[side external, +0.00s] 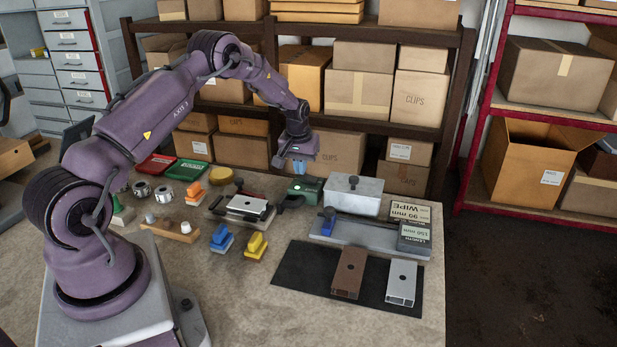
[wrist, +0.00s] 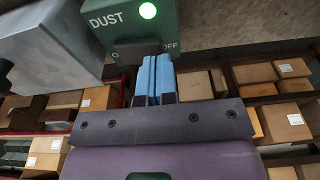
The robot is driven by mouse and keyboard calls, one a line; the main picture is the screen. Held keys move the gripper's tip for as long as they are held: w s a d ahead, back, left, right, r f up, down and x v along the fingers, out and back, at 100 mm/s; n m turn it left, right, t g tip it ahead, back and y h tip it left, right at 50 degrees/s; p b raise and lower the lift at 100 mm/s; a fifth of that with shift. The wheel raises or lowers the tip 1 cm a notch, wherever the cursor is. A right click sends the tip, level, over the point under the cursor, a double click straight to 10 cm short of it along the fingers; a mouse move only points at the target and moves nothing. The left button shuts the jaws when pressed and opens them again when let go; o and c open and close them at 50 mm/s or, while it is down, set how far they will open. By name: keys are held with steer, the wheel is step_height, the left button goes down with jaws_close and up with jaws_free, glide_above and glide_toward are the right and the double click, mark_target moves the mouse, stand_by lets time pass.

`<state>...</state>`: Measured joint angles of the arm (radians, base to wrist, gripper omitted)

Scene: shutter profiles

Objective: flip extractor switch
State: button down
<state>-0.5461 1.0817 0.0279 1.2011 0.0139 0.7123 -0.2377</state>
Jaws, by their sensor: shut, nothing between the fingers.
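The extractor switch is a dark green box (wrist: 180,18) marked DUST, with a lit green lamp (wrist: 148,10). A dark switch piece (wrist: 135,52) sits on its face between a partly hidden label starting with O and the label OFF. In the side view the green box (side external: 306,190) stands on the bench left of a grey lidded box. My gripper (wrist: 155,62) has its blue fingers together with nothing between them, their tips at or very near the switch piece. Whether they touch it I cannot tell. In the side view my gripper (side external: 298,168) hangs just above and behind the green box.
The grey box (side external: 352,195) stands close to the green one. A grey fixture (side external: 370,238) and a black mat (side external: 300,268) with a brown and a silver profile lie in front. Clamps, coloured blocks and trays crowd the left. Shelves of cartons (side external: 360,85) stand behind.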

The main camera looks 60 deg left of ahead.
steer(key=shift+f, duration=0.5)
steer(key=shift+r, duration=3.55)
steer(key=s+d, duration=0.1)
steer(key=s+d+f+g, duration=0.1)
steer(key=s, duration=0.1)
steer(key=shift+f+m+h, duration=0.2)
steer(key=shift+m+h, duration=0.1)
steer(key=s+d+r+m+t, duration=0.2)
steer(key=s+d+r+m, duration=0.2)
steer(key=s+d+r, duration=0.7)
steer(key=s+d+r+m+t, duration=0.3)
steer(key=s+d+r, duration=0.9)
steer(key=d, duration=0.4)
steer(key=shift+s+d+r+m+h, duration=0.2)
steer(key=shift+d+r+m+h, duration=0.15)
steer(key=shift+r+m, duration=0.3)
